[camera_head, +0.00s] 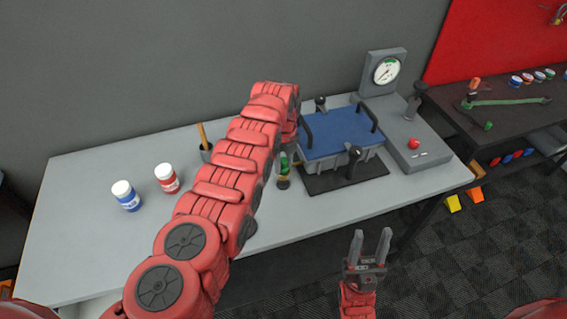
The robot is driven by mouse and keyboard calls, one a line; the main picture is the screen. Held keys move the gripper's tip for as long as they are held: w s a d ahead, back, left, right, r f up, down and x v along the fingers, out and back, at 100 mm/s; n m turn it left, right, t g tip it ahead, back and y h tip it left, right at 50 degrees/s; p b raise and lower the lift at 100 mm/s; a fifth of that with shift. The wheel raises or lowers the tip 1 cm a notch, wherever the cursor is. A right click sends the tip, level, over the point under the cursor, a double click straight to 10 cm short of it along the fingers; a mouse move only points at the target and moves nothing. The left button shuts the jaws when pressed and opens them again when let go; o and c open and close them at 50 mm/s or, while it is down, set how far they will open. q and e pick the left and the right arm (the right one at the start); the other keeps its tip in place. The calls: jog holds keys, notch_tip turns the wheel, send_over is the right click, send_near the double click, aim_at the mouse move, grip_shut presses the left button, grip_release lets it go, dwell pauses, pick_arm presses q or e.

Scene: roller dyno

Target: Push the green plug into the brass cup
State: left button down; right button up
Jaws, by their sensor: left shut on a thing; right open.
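My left arm reaches from the lower left to the left side of the blue-topped grey case (345,131). My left gripper (285,170) points down there, partly hidden by its own arm, and is shut on the green plug (284,160). A small brass-coloured bit, likely the brass cup (299,162), shows at the case's left side, right beside the plug. Whether plug and cup touch I cannot tell. My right gripper (370,246) is open and empty, in front of the table's front edge.
The case stands on a dark mat (372,172) with black handles and clamps. A gauge stand (386,72) with a red button is behind right. A dark bench (510,115) holds tools.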

pick_arm(q)
jog(key=shift+f+b, duration=0.4)
jog(key=shift+b, duration=0.05)
jog(key=shift+s+f, duration=0.15)
jog(key=shift+s, duration=0.05)
